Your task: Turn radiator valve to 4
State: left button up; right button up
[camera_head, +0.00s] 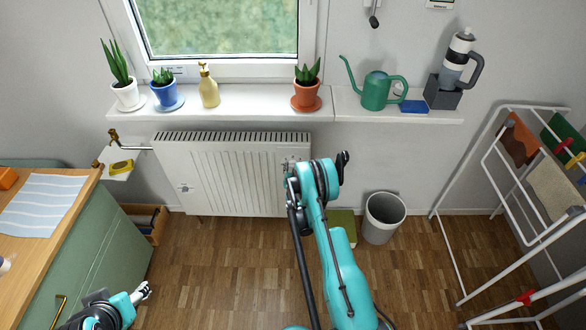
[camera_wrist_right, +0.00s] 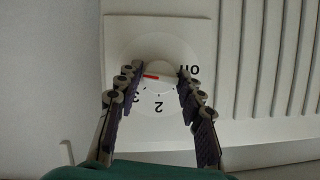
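The white radiator (camera_head: 230,170) hangs under the window sill. Its valve knob (camera_wrist_right: 165,72) is in the right wrist view, on a round dial printed upside down in that view. A red mark (camera_wrist_right: 151,77) on the knob points left, past the 3. "Off" is at the right and 2 at the bottom. Whatever number is at the mark's end is hidden by a finger. My right gripper (camera_wrist_right: 159,77) has one finger on each side of the knob and appears closed on it. My left gripper (camera_head: 143,291) is low at the left, away from the radiator.
The sill (camera_head: 235,107) holds potted plants, a soap bottle (camera_head: 208,88), a green watering can (camera_head: 376,92) and a coffee-maker-like thing. A wooden-topped cabinet (camera_head: 90,240) is at the left. A bin (camera_head: 383,217) and a drying rack (camera_head: 500,215) are at the right.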

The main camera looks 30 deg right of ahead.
aim_at(293, 147)
jog(key=shift+o, duration=0.9)
notch_tip(293, 147, up, 10)
jog(key=shift+f, duration=0.1)
